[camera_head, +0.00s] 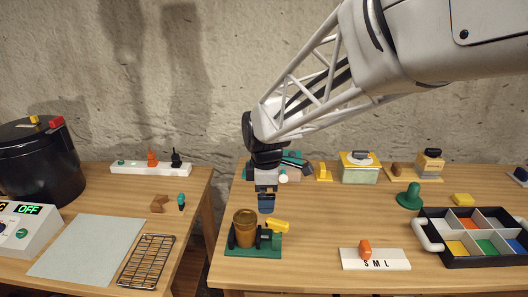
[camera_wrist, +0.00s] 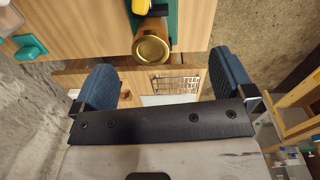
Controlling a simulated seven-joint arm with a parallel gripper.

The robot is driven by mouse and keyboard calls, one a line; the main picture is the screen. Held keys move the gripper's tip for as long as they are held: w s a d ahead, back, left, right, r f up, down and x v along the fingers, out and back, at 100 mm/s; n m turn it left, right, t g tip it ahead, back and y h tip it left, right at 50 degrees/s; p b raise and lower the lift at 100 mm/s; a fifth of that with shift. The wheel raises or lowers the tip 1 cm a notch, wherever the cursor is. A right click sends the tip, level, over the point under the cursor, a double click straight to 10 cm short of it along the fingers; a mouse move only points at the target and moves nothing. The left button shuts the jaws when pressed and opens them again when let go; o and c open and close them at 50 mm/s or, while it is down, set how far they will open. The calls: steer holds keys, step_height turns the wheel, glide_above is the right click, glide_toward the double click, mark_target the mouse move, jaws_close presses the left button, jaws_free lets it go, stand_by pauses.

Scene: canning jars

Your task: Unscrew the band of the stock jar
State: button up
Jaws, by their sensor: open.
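An amber-brown jar (camera_head: 245,228), which I take for the stock jar, stands upright in a green holder (camera_head: 268,252) near the table's front left. Its round gold lid and band (camera_wrist: 152,48) face the camera in the wrist view. The band looks seated on the jar; how tight it is cannot be seen. My gripper (camera_head: 266,204) is above and a little to the right of the jar in the head view, pointing down. In the wrist view my gripper (camera_wrist: 165,82) shows two blue fingers wide apart with nothing between them, clear of the jar.
A yellow part (camera_head: 278,225) sits on the holder right of the jar. A white S M L block (camera_head: 375,260) and a black divided tray (camera_head: 470,262) stand farther right. A gap separates the left table, with its wire rack (camera_head: 147,260) and black pot (camera_head: 40,165).

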mark_target(246, 217)
steer(key=w+a+f+n, duration=0.1)
steer(key=a, duration=0.1)
steer(key=a+f+n, duration=0.1)
steer(key=a, duration=0.1)
steer(key=w+a+f+n, duration=0.1)
steer(key=a, duration=0.1)
steer(key=shift+w, duration=0.35)
steer(key=shift+d, duration=0.1)
steer(key=shift+f, duration=3.9)
steer(key=c, duration=1)
steer(key=shift+n, duration=0.3)
steer(key=shift+n, duration=2.2)
